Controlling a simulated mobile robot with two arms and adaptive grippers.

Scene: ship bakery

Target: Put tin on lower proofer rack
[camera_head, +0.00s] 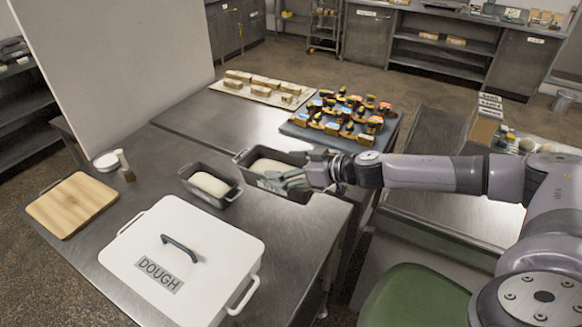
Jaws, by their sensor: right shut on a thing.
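My right gripper (309,176) is shut on a dark rectangular tin (242,158) with a pale loaf of dough (270,165) in it. The gripper is at the tin's right end; its fingers partly hide that end. I cannot tell whether this tin touches the tabletop. A second, smaller-looking dark tin (234,195) with pale dough stands on the steel table (165,200) to its left. My left gripper is not in view. No rack labelled as the proofer can be made out.
A white lidded box marked DOUGH (215,250) stands at the table's front, with a wooden board (72,204) to its left.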

